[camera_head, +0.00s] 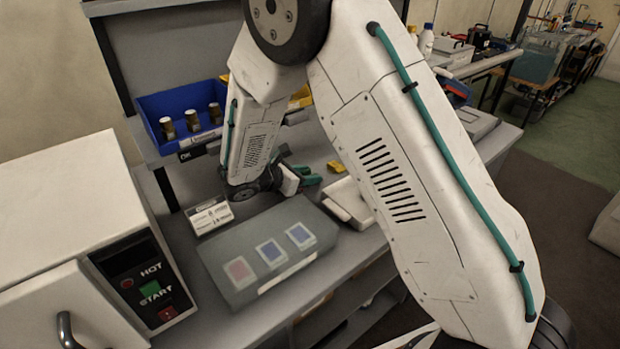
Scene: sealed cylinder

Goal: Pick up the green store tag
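My white arm reaches down over the grey bench, and my gripper (305,177) is at its end, small and partly hidden by my own wrist. Dark green shapes show at its tip; I cannot tell whether they are its fingers or a green tag. No green store tag can be made out for certain elsewhere. The gripper is above and behind a grey box (228,264) with one red and two blue square panels on top. A small yellow piece (335,166) lies just right of the gripper.
A white oven-like machine (70,200) with a green START button stands at left. A blue bin (160,107) with three jars sits on the shelf behind. A white label card (209,216) stands by the grey box. A white tray (352,197) is right of the gripper.

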